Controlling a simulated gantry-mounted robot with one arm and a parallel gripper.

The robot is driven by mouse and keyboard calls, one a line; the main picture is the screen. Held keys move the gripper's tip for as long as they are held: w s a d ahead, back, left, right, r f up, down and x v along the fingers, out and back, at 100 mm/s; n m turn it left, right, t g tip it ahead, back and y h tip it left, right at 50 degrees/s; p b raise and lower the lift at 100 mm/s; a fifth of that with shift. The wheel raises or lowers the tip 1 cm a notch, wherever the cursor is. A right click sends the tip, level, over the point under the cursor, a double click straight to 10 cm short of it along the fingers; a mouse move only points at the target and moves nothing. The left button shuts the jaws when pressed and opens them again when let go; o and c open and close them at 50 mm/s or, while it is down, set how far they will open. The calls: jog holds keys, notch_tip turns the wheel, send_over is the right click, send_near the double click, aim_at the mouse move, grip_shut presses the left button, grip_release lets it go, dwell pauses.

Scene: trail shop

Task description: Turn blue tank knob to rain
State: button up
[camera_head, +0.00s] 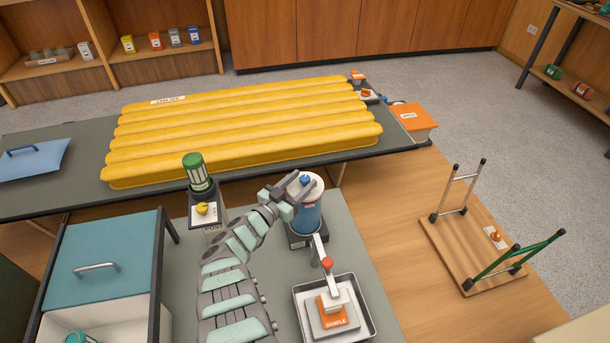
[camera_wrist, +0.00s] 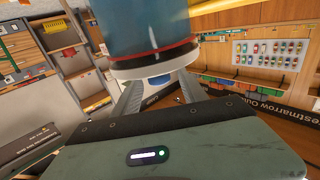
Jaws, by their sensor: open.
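The blue tank (camera_head: 308,215) is a blue cylinder with a white top, standing upright on the grey bench right of my arm. Its small blue knob (camera_head: 305,180) sits on the white top. My gripper (camera_head: 298,188) is at the tank's top beside the knob, its jaws open. In the wrist view the blue tank (camera_wrist: 150,28) fills the upper middle, and part of the blue knob (camera_wrist: 157,80) shows between my two fingers (camera_wrist: 160,92). I cannot tell whether the fingers touch the knob. The rain marking is not readable, and the knob's pointing direction is unclear.
A green canister (camera_head: 197,172) with a yellow knob (camera_head: 202,208) stands left of my arm. A spout with a red knob (camera_head: 327,263) reaches over a metal tray (camera_head: 301,301) holding a sample block (camera_head: 333,310). A yellow mat (camera_head: 240,130) lies on the table behind.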

jog(key=p+v, duration=0.4)
jog(key=v, duration=0.4)
jog(key=shift+s+a, duration=0.3)
